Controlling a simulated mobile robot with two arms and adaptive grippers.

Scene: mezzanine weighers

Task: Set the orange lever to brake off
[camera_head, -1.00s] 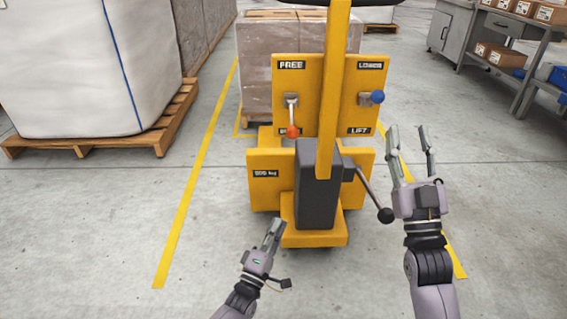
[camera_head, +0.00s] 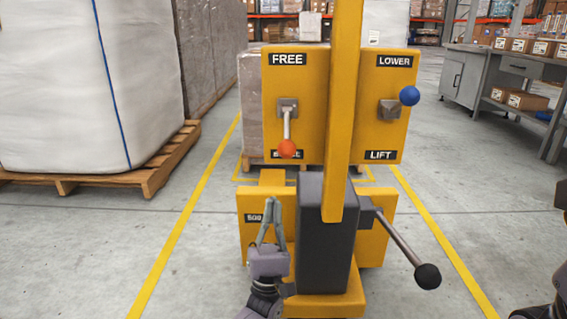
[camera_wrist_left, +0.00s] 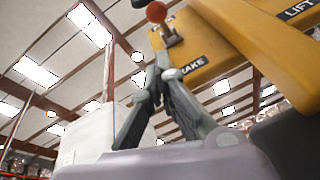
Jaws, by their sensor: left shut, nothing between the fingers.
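The orange lever (camera_head: 287,132) is on the yellow panel, under the FREE label (camera_head: 287,59) and hanging down over the partly covered BRAKE label (camera_head: 285,154). Its round orange knob (camera_head: 287,149) is at the lower end and also shows in the left wrist view (camera_wrist_left: 156,12). My left gripper (camera_head: 272,202) is shut and empty, pointing up below the knob and apart from it. Only bits of my right arm show at the right edge.
A blue-knobbed lever (camera_head: 409,96) sits between LOWER and LIFT labels at right. A yellow mast (camera_head: 343,110) stands between the levers. A black-knobbed crank (camera_head: 427,276) juts out right. A white bulk bag (camera_head: 60,80) on a pallet stands left.

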